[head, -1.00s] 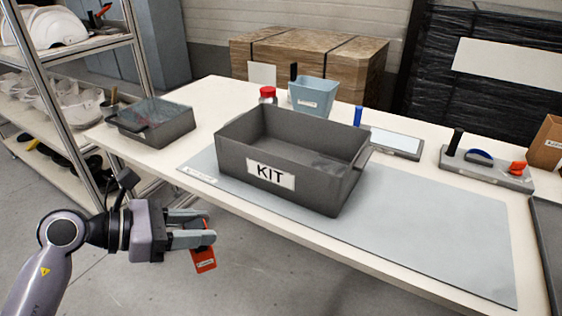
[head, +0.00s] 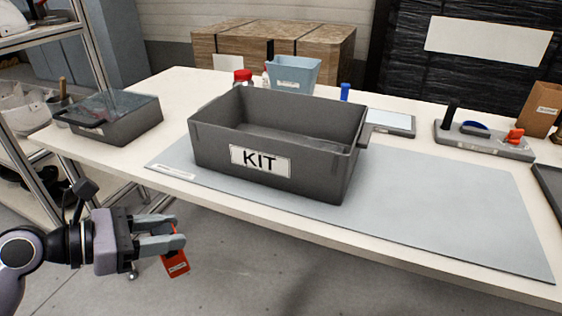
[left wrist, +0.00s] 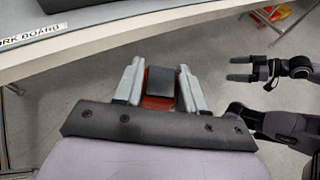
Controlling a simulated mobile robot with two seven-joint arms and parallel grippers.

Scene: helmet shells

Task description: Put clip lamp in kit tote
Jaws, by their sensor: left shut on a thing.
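The kit tote (head: 212,155) is a grey open box with a KIT label, upright on the table's grey mat. The part of its floor that shows is bare. My left gripper (head: 178,235) is shut on the clip lamp (head: 176,265), a red piece with a small white label. It holds the lamp in front of the table, left of the tote and lower than it. In the left wrist view the lamp (left wrist: 161,80) shows a black block over red between the fingers. My right gripper (left wrist: 238,68) shows there too, its fingers apart and empty.
A grey lidded bin (head: 118,118) stands at the table's left. A blue bin (head: 293,72) and a red-capped bottle (head: 243,76) stand behind the tote. A tool holder (head: 485,142) is at the right. The grey mat (head: 430,205) right of the tote is clear.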

